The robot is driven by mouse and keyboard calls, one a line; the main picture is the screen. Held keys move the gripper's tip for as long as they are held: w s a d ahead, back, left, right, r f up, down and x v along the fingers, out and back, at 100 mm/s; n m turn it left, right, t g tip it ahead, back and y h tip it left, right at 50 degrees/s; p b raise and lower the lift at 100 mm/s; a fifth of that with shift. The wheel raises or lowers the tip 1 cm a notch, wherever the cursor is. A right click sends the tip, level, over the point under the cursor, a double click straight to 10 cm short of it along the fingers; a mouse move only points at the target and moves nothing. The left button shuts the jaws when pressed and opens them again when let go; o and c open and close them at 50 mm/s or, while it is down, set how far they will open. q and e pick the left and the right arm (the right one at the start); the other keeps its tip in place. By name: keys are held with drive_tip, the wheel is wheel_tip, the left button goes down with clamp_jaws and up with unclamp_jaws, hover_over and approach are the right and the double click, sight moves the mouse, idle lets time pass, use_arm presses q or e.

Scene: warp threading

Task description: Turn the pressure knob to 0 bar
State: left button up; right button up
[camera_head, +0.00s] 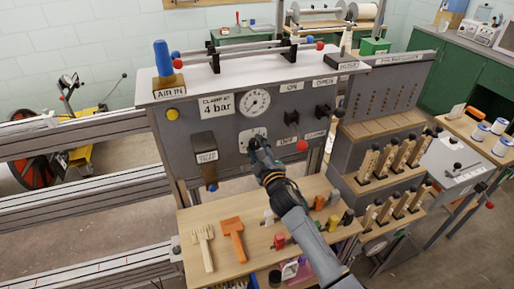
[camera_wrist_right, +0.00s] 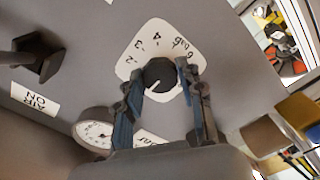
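The pressure knob (camera_wrist_right: 159,74) is a round black knob with a pale pointer line toward the lower left in the wrist view. It sits on a white dial plate (camera_wrist_right: 134,67) with printed numbers; part of the scale is hidden by knob and fingers. The plate also shows in the head view (camera_head: 245,136). My right gripper (camera_wrist_right: 160,70) has one fingertip on each side of the knob and appears shut on it. In the head view, my right gripper (camera_head: 256,146) covers the knob. The round gauge (camera_head: 255,102) is above it. My left gripper is not in view.
The grey panel (camera_head: 185,130) carries a "CLAMP AT 4 bar" sign (camera_head: 216,106), black switches (camera_head: 291,118), a red knob (camera_head: 302,146) and a blue-handled AIR IN valve (camera_head: 163,58). A wooden shelf (camera_head: 190,228) with combs and coloured items lies below.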

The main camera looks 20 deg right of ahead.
drive_tip(key=o, duration=0.4)
drive_tip(key=shift+c, duration=0.2)
drive_tip(key=s, duration=1.2)
drive_tip(key=shift+d, duration=0.2)
